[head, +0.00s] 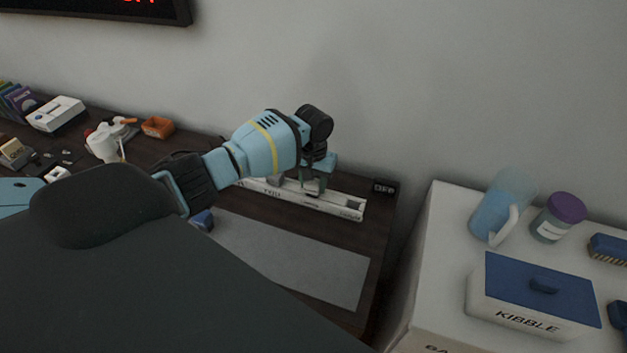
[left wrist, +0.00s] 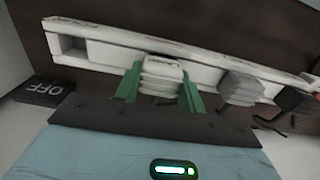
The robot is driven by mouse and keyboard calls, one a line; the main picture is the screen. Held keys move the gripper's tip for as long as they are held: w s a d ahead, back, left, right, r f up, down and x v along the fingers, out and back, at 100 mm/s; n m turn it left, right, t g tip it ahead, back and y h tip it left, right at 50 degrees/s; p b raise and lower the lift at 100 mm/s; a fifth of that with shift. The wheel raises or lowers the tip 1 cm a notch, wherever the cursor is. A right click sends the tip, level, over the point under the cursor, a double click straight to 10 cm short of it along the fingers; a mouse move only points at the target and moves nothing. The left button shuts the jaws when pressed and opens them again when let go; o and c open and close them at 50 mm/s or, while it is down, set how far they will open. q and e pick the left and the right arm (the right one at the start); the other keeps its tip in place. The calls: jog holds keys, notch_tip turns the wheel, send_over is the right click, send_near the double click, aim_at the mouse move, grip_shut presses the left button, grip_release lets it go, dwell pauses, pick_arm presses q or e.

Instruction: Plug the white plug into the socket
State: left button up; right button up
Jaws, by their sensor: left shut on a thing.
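A white power strip (head: 345,207) lies on the dark desk along the wall. It also shows in the left wrist view (left wrist: 110,50), with an open square socket (left wrist: 72,46) at its left end. My left gripper (head: 314,188) points down over the strip. In the left wrist view its green fingers (left wrist: 160,84) are shut on the white plug (left wrist: 161,76), which lines up with the strip's middle. I cannot tell whether the plug is seated in a socket or just above it. A grey plug (left wrist: 240,88) sits in the strip to the right. My right gripper is not in view.
A small black OFF block (head: 384,188) stands beyond the strip's right end. A grey mat (head: 300,262) lies in front. A white cabinet to the right bears a kibble box (head: 530,300), a blue pitcher (head: 500,205) and a purple-lidded jar (head: 558,217). An orange tray (head: 158,127) is at left.

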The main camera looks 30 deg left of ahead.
aim_at(313, 182)
pick_arm(q)
jog(key=shift+f, duration=0.4)
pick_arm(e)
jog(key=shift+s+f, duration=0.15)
pick_arm(q)
jog(key=o, duration=1.1)
jog(key=shift+c, duration=0.2)
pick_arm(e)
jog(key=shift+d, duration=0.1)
pick_arm(q)
jog(key=shift+r, duration=0.1)
notch_tip(313, 182, up, 7)
jog(key=shift+f+p, duration=0.1)
jog(key=shift+p, duration=0.35)
jog(key=shift+r, duration=0.4)
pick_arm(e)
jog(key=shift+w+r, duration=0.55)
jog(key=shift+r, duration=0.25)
